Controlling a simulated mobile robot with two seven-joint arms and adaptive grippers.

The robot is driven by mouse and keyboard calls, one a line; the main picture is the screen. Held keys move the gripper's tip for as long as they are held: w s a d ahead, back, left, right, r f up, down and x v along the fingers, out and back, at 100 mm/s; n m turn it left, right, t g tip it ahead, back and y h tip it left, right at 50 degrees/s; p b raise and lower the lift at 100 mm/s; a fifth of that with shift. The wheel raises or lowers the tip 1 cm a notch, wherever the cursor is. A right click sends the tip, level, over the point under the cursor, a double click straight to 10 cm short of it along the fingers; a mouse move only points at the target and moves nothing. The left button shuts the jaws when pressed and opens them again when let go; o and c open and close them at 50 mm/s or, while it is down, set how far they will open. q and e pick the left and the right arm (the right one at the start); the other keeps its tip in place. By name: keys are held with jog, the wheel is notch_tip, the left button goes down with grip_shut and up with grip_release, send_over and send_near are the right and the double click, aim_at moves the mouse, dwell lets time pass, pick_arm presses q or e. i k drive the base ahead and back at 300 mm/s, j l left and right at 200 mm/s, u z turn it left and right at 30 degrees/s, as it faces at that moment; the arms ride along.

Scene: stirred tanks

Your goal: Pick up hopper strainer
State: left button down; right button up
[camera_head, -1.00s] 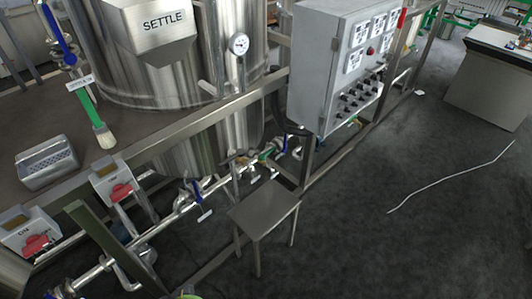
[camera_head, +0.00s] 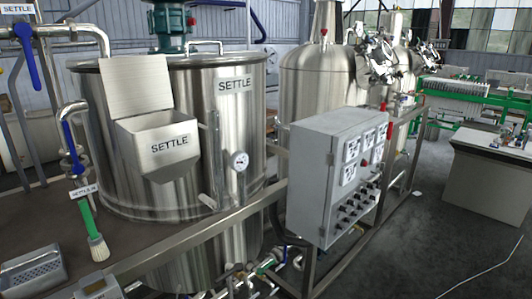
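A small metal box with a perforated top (camera_head: 32,277) lies on the dark platform at the lower left and is cut by the left edge. It may be the hopper strainer, but I cannot tell for sure. A steel hopper labelled SETTLE (camera_head: 157,150) is fixed to the front of a large steel tank (camera_head: 215,95), with its lid raised (camera_head: 135,84). The inside of the hopper is mostly hidden. Neither of my grippers shows in this view.
A grey control box (camera_head: 335,175) stands on a steel frame at the centre right. A grey bench (camera_head: 490,180) is at the right. Dark floor (camera_head: 420,245) lies open between, crossed by a white line.

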aim_at(28, 276)
jog(key=k+l+u, duration=0.1)
jog(key=u, duration=1.55)
